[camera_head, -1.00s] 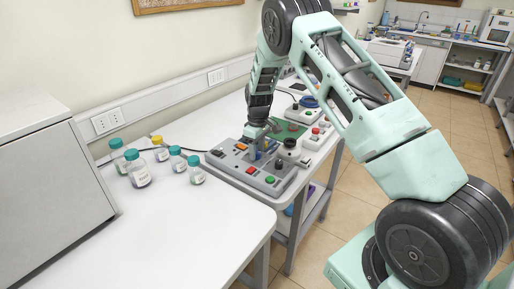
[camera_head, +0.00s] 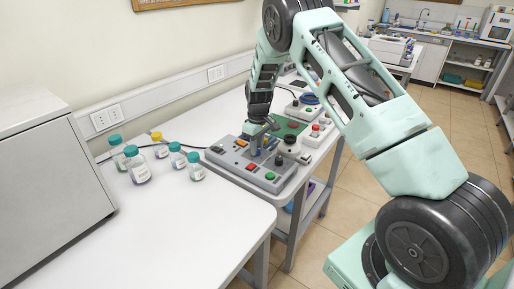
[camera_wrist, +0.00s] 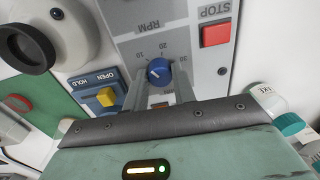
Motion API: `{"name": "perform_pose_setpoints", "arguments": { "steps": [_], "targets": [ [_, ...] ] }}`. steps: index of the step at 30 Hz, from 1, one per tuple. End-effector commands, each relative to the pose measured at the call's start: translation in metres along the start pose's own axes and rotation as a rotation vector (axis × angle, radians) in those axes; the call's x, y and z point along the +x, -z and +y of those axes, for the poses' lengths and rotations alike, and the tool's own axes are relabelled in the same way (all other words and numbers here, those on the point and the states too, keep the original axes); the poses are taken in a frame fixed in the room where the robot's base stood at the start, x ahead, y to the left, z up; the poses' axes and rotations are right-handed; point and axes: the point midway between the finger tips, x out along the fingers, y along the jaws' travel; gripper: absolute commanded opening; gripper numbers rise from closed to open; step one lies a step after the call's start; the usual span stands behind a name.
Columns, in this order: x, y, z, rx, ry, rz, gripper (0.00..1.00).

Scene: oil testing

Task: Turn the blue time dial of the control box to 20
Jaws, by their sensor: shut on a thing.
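The blue dial (camera_wrist: 158,71) sits on the grey panel of the control box (camera_wrist: 208,75) in the wrist view. Printed numbers 10, 20 and 30 stand around it, and the panel lettering appears upside down. A pale mark shows on the dial, but its exact setting is too small to read. My gripper (camera_wrist: 161,82) is shut on the dial, with one finger on each side. In the head view, my gripper (camera_head: 257,148) reaches down to the control box (camera_head: 222,158) and mostly hides the dial there.
Several capped bottles (camera_head: 138,172) stand left of the box. The white table front (camera_head: 190,235) is clear.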

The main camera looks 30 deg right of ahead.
Motion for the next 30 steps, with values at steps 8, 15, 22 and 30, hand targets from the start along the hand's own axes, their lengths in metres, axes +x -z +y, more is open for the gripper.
{"name": "perform_pose_setpoints", "arguments": {
  "steps": [8, 15, 22, 30],
  "targets": [
    [0.001, 0.0005, 0.0003, 0.227, 0.0, 0.01, 0.04],
    [0.0002, 0.0002, 0.0002, 0.455, 0.0, 0.019, 0.04],
    [-0.0003, 0.0, 0.0001, 0.657, 0.0, 0.026, 0.04],
    [-0.0013, 0.0003, 0.0003, 0.83, -0.001, 0.034, 0.04]
  ]
}}
